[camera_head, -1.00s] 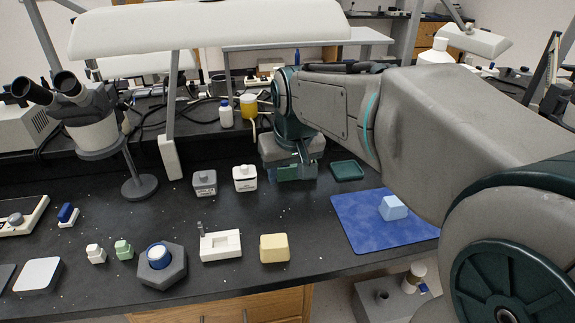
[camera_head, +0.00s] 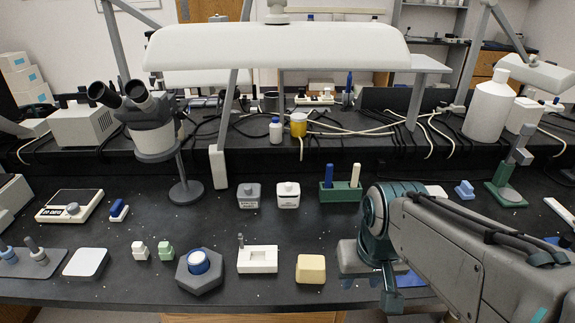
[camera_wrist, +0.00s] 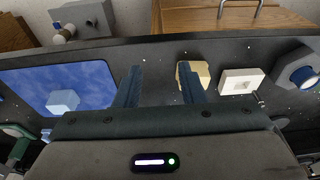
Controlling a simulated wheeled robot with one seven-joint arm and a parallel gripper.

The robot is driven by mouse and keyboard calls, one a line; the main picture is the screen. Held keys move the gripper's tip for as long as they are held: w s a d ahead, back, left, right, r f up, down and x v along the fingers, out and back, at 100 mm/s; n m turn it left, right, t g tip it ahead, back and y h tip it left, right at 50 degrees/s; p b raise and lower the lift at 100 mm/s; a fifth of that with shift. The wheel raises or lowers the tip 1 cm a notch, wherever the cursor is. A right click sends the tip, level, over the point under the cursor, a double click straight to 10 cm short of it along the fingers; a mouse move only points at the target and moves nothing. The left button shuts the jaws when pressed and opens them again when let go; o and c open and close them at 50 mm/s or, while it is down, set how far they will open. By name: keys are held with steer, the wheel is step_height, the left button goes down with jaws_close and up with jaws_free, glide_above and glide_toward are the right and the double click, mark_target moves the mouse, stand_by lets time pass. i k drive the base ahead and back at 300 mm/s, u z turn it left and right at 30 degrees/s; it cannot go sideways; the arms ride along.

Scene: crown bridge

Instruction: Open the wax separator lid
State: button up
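Two small stoppered bottles stand side by side at mid-bench in the head view: a grey one (camera_head: 248,195) and a white one (camera_head: 288,195). Both have their caps on. Their labels are too small to read, so I cannot tell which is the wax separator. My gripper (camera_head: 388,292) is near the bench's front edge, right of and nearer than both bottles. In the wrist view my gripper (camera_wrist: 159,68) has its two fingers wide apart with nothing between them. The bottles do not show clearly in the wrist view.
A yellow block (camera_head: 311,269), a white slotted block (camera_head: 258,259) and a hexagonal base with a blue-rimmed jar (camera_head: 199,262) line the front. A green holder (camera_head: 340,194) with two upright sticks stands right of the bottles. The blue mat (camera_wrist: 88,68) carries a light-blue block (camera_wrist: 63,101).

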mark_target(286, 189)
steer(key=u, duration=0.7)
steer(key=k, duration=0.8)
steer(key=z, duration=0.65)
steer(key=i, duration=1)
